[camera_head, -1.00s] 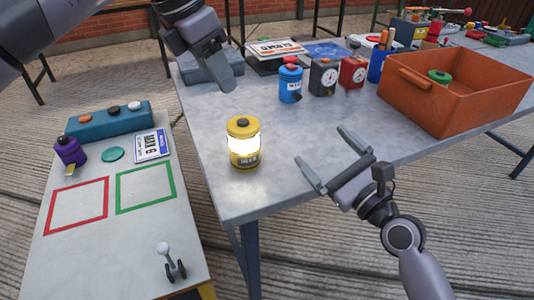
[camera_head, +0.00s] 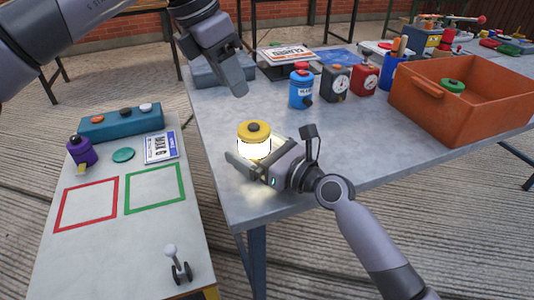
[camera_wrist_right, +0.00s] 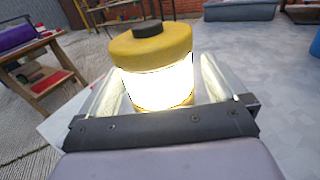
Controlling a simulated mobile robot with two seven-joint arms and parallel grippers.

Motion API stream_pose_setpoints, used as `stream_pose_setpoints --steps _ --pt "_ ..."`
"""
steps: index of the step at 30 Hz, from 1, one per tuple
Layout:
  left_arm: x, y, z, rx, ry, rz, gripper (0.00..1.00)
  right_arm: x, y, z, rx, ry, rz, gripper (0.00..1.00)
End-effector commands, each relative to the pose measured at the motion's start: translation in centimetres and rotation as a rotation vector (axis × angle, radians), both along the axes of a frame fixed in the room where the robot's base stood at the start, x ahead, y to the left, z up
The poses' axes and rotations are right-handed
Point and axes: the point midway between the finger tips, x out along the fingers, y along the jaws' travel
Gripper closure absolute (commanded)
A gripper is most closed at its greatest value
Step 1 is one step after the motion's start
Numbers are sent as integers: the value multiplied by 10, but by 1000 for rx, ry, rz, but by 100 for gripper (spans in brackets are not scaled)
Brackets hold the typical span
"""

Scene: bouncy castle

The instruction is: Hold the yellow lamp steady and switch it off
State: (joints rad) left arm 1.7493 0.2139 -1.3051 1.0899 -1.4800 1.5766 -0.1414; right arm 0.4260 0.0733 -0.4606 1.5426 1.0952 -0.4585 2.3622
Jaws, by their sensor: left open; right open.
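The yellow lamp (camera_head: 254,141) stands upright on the grey table, its white band glowing brightly. It has a dark button (camera_head: 253,127) on its yellow top. My right gripper (camera_head: 249,160) is open, low around the lamp's body. In the right wrist view the lamp (camera_wrist_right: 153,58) stands between the two fingers of my right gripper (camera_wrist_right: 163,90), with a gap visible at the right finger; contact at the left finger is unclear. My left gripper (camera_head: 240,85) is above and behind the lamp, apart from it; its fingers look close together from this side.
On the grey table (camera_head: 330,140) are a blue canister (camera_head: 301,89), a black timer (camera_head: 335,84), a red timer (camera_head: 364,78) and an orange crate (camera_head: 440,112) with a green-topped item inside. A lower bench (camera_head: 95,245) with red and green squares stands at left.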

Motion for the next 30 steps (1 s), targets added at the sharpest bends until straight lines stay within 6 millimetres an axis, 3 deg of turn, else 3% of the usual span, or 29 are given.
stream_pose_setpoints --steps 14,17,21,23,25,30 --pt "0 0 0 0 0 0 57 9 9 0 -1 -1 -1 1" --pt "0 0 0 0 0 0 57 9 9 0 -1 -1 -1 27" --pt "0 0 0 0 0 0 57 9 9 0 -2 -1 -1 71" --pt "0 0 0 0 0 0 74 9 9 0 -2 -1 -1 71" --pt "0 0 0 0 0 0 96 9 9 0 -2 -1 -1 71" --pt "0 0 0 0 0 0 100 9 9 0 -2 -1 -1 71"
